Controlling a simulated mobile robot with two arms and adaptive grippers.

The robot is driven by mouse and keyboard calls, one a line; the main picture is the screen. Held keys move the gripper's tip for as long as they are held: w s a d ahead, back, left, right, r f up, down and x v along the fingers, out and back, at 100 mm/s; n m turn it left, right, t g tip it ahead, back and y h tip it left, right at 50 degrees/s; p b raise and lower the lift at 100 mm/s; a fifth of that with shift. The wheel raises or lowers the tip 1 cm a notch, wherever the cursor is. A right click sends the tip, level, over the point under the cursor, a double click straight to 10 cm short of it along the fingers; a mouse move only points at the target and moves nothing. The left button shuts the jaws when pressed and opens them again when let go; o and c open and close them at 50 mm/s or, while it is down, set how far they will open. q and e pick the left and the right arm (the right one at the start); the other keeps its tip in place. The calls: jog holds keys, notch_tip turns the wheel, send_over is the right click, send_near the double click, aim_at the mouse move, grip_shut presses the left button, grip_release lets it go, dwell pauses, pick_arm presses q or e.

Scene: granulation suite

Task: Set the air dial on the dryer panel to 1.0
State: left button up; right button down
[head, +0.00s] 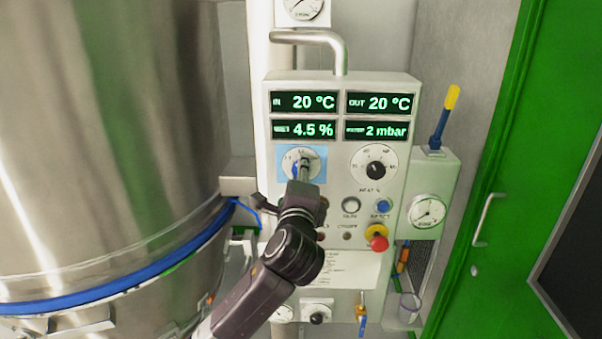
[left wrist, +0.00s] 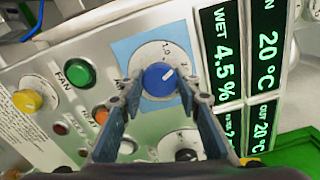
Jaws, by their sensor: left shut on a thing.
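The air dial (head: 292,153) is a white round scale on a light blue square, on the upper left of the dryer panel (head: 340,205). My left gripper (head: 304,167) reaches it from below and covers part of it in the head view. In the left wrist view the dial's blue knob (left wrist: 159,79) sits between the fingers of my left gripper (left wrist: 160,98), which is shut on it. The knob's white pointer line points up and right in that view, towards the printed numbers. The exact reading cannot be told. My right gripper is in neither view.
A black-knobbed heat dial (head: 375,169) is right of the air dial. Below are small buttons and a red emergency stop (head: 378,241). A large steel vessel (head: 110,130) stands close on the left. A green door (head: 490,150) is on the right.

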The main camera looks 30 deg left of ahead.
pick_arm(q)
jog(key=n, duration=0.5)
jog(key=shift+f+n, duration=0.1)
jog(key=shift+n, duration=0.3)
dwell(0.4)
jog(key=o, duration=1.2)
jog(key=shift+c, duration=0.2)
jog(key=v, duration=0.7)
jog(key=shift+s+d, duration=0.15)
jog(key=shift+s, duration=0.1)
